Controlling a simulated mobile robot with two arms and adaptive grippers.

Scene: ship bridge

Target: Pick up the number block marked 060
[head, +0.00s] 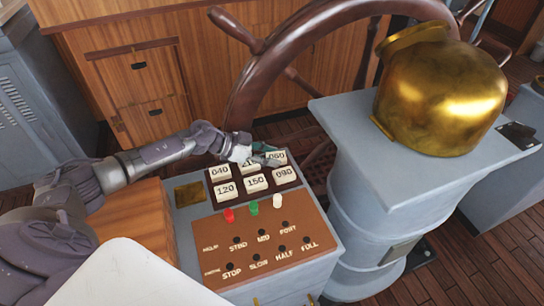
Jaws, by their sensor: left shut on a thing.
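The number block marked 060 (280,156) is a small cream block with dark digits at the back right of a dark tray (239,195) on the console. My left gripper (268,160) reaches in from the left and is shut on the 060 block, its fingers covering part of the block's left side. I cannot tell whether the block is lifted off the tray. My left gripper also hides part of the block to the left of 060. My right gripper is not in view.
Blocks 040 (219,172), 120 (227,188), 150 (256,183) and 090 (286,174) sit close by in the tray. Red (229,215), green (253,208) and white (277,201) pegs stand in front. A ship's wheel (260,70) and a brass-topped pedestal (350,150) stand behind and right.

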